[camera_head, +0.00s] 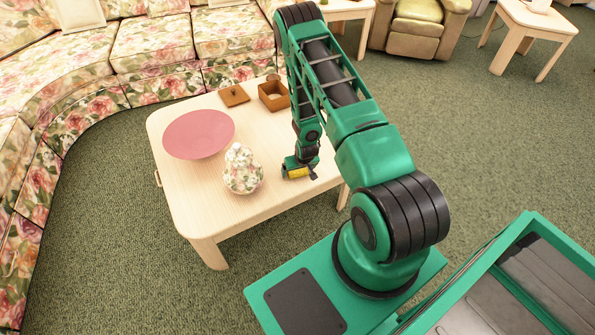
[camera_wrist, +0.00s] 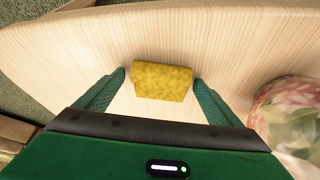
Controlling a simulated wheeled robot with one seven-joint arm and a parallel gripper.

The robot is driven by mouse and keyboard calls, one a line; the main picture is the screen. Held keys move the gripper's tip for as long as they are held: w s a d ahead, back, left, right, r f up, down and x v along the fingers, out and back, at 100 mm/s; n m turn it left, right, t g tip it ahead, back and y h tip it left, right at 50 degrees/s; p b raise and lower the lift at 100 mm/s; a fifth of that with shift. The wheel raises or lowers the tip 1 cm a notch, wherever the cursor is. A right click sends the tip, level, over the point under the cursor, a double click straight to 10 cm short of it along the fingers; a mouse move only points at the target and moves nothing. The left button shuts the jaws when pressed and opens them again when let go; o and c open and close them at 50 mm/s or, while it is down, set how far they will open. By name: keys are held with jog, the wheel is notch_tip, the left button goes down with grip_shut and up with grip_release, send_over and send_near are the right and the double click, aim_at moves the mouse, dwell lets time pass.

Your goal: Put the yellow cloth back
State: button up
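The yellow cloth (camera_wrist: 161,81) is a small, folded-looking block on the pale wooden table, close to the table edge in the wrist view. It also shows in the head view (camera_head: 297,173) at the table's right side, partly hidden by my gripper. My gripper (camera_wrist: 160,76) is open, with one green finger on each side of the cloth. A narrow gap shows between each fingertip and the cloth. In the head view my gripper (camera_head: 300,166) is low over the table and points down. An open wooden box (camera_head: 273,95) stands at the table's back, with a flat wooden lid (camera_head: 234,95) beside it.
The wooden table (camera_head: 205,205) also bears a round pink plate (camera_head: 199,134) and a floral rounded jar (camera_head: 242,171). The jar shows at the right of the wrist view (camera_wrist: 290,115), near my finger. A floral sofa (camera_head: 150,60) borders the table's back and left.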

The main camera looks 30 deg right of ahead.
jog(key=shift+r, duration=0.1)
jog(key=s+r+g, duration=0.1)
jog(key=s+r, duration=0.3)
jog(key=r, duration=0.8)
jog(key=s+d+r+m, duration=0.1)
jog(key=s+r, duration=0.3)
jog(key=r, duration=0.9)
jog(key=s+r+g, duration=0.1)
jog(key=s+r, duration=0.4)
jog(key=r, duration=0.7)
jog(key=s+a+r+m+g, duration=0.1)
jog(key=s+a+r, duration=0.1)
jog(key=s+r, duration=0.6)
jog(key=s+a+r+m+g+y, duration=0.1)
jog(key=s+a+r, duration=0.2)
jog(key=s+r, duration=0.5)
jog(key=s, duration=0.6)
jog(key=shift+s+a+r, duration=0.25)
jog(key=shift+a, duration=0.1)
